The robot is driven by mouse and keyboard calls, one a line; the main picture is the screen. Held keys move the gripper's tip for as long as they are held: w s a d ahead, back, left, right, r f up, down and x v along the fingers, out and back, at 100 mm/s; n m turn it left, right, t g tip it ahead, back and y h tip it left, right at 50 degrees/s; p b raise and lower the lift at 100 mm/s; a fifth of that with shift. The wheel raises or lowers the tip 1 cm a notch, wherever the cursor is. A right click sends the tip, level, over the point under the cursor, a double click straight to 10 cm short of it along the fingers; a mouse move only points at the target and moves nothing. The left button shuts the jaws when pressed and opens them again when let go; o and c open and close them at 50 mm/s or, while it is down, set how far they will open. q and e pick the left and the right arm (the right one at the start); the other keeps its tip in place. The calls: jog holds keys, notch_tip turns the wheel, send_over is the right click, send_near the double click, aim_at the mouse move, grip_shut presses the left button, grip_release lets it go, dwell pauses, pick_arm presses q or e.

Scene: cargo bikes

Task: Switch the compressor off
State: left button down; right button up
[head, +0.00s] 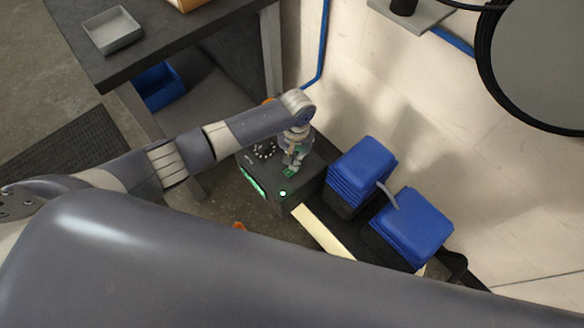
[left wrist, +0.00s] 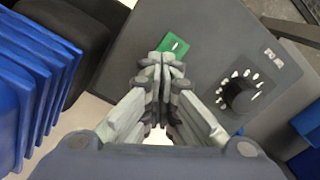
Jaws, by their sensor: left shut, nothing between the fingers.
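The switch also shows in the head view (head: 289,173), partly covered. My left gripper (left wrist: 160,68) is shut and empty, pointing down at the panel. Its fingertips are at the switch's near edge and hide part of it. I cannot tell whether they touch it. My right gripper is not in view.
A black knob (left wrist: 238,96) with a dial stands right of the switch. Blue ribbed blocks (head: 361,168) stand close beside the compressor. A dark workbench (head: 160,42) with a grey tray (head: 112,30) is at the upper left. The wall is close behind.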

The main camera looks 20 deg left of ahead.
pick_arm(q)
jog(key=shift+f, duration=0.4)
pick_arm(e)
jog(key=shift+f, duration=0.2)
pick_arm(q)
jog(key=shift+f+b, duration=0.45)
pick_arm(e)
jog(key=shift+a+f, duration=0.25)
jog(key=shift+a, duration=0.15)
pick_arm(q)
jog(key=shift+r+p, duration=0.75)
jog(key=shift+p, duration=0.2)
jog(key=shift+r+p, duration=0.6)
jog(key=shift+p, duration=0.1)
notch_tip(320, 180, up, 3)
jog(key=p, duration=0.3)
jog(key=shift+r+p, duration=0.55)
jog(key=shift+p, duration=0.3)
jog(key=shift+r, duration=0.15)
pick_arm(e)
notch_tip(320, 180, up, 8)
